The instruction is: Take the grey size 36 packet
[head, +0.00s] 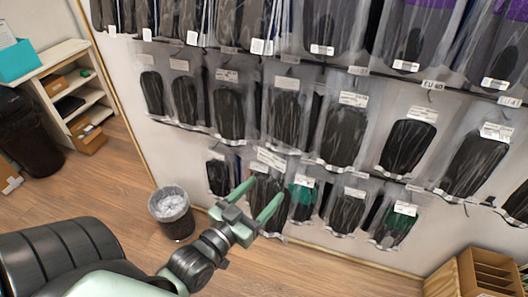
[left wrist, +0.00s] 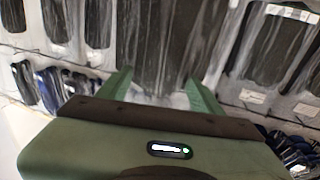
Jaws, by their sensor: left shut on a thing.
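My left gripper (head: 265,190) reaches up to the lowest row of hanging packets on the wall. Its two fingers stand apart on either side of a dark grey packet (head: 271,211) and are shut on it. The packet is in clear plastic with white labels near its top; I cannot read its size. In the left wrist view the left gripper (left wrist: 160,80) has its fingers beside the lower part of the same grey packet (left wrist: 160,45). The packet appears still in line with its neighbours at the wall. My right gripper is not in view.
A packet with green (head: 303,200) hangs close to the right, and a dark packet (head: 218,177) to the left. More rows hang above. A lined waste bin (head: 172,213) stands on the floor below left. A wooden rack (head: 490,272) is at lower right.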

